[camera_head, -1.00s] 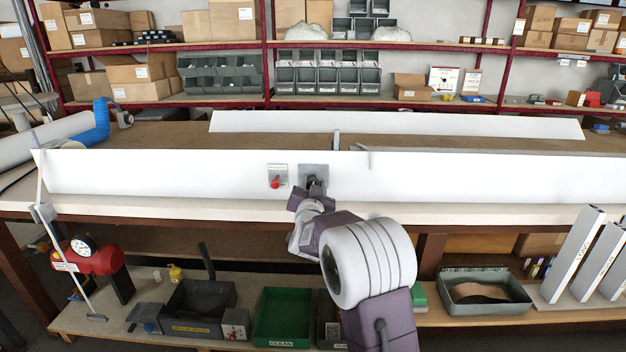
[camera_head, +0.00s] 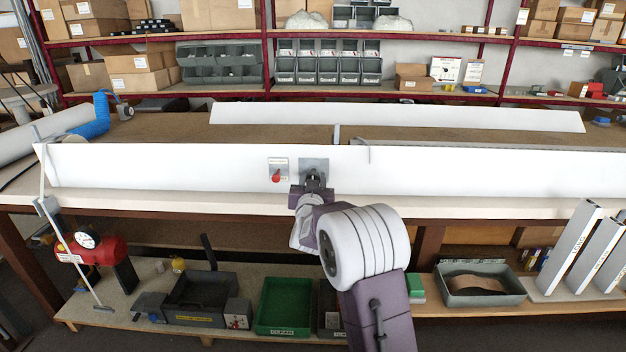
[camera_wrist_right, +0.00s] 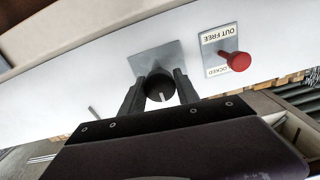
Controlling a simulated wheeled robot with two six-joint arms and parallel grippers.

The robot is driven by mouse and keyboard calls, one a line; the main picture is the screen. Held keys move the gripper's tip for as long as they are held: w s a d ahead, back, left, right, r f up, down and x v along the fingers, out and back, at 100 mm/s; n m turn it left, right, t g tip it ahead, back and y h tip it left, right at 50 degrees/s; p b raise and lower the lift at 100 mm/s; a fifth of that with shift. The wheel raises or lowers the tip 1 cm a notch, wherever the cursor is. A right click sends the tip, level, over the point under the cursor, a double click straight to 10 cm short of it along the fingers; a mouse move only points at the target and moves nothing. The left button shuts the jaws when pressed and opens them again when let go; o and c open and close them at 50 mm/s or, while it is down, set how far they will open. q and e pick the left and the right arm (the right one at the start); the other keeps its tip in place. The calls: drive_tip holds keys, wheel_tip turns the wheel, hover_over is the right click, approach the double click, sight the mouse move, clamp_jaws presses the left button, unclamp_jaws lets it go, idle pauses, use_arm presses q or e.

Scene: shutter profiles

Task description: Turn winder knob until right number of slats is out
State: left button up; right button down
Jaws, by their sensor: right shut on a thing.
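The black winder knob (camera_wrist_right: 160,86) sits on a grey metal plate (camera_head: 315,165) on the white front panel (camera_head: 180,170). A pale line marks the knob's face. My right gripper (camera_wrist_right: 160,92) has one finger on each side of the knob and is shut on it. In the head view the right gripper (camera_head: 312,184) partly hides the knob. A red knob or lever (camera_head: 276,178) stands left of the plate; in the right wrist view its label reads "OUT FREE" and "LOCKED". No slats can be made out clearly. My left gripper is not in view.
A second long white panel (camera_head: 400,118) lies behind on the brown bench top. Below, a shelf holds a green bin (camera_head: 275,305), a grey tray (camera_head: 480,285) and a red gauge device (camera_head: 95,250). White profiles (camera_head: 575,250) lean at the right.

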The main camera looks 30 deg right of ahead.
drive_tip(key=c, duration=0.9)
unclamp_jaws()
drive_tip(key=b+v, duration=0.1)
drive_tip(key=v, duration=0.8)
drive_tip(key=shift+a, duration=0.1)
